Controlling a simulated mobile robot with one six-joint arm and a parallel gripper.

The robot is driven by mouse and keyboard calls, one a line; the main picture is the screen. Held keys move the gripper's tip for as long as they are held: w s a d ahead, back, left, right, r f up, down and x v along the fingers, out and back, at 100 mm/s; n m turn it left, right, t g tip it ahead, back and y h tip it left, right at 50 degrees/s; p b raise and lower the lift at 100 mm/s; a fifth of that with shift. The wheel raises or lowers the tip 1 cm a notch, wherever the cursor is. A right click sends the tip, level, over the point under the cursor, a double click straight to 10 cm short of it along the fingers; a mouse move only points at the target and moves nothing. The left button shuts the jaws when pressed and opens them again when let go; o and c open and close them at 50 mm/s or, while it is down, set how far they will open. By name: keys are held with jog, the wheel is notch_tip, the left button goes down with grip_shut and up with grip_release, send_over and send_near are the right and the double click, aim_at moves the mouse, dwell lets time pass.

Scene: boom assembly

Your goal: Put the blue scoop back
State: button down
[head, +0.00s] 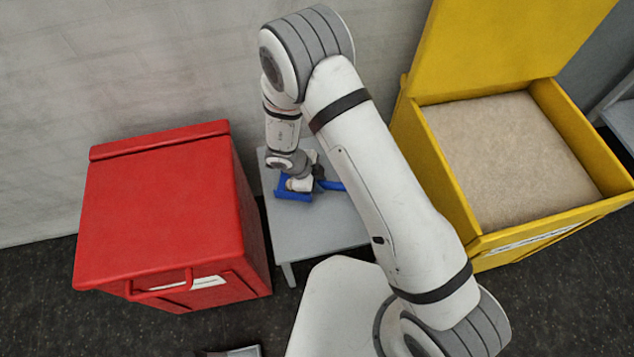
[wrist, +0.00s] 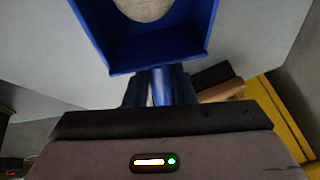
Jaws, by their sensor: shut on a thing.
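The blue scoop (head: 293,194) is at the small grey table, between the red and yellow boxes. Its handle end sticks out to the right. My gripper (head: 318,174) is at the scoop, partly hidden by my own wrist. In the wrist view my gripper (wrist: 160,92) is shut on the handle of the blue scoop (wrist: 150,58), with a dark finger on each side. A pale rounded patch shows inside the scoop's pan; I cannot tell what it is. I cannot tell whether the scoop touches the tabletop.
The grey table (head: 310,230) is otherwise mostly clear. A closed red box (head: 160,210) stands left. An open yellow box (head: 450,170) full of beige grains stands right, lid up. A brown and black object (wrist: 222,92) shows beyond the fingers in the wrist view. A wall is behind.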

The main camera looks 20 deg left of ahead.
jog(key=shift+f, duration=0.3)
jog(key=c, duration=1.2)
grip_release()
jog(key=p+v, duration=0.3)
jog(key=v, duration=0.9)
jog(key=shift+r, duration=0.1)
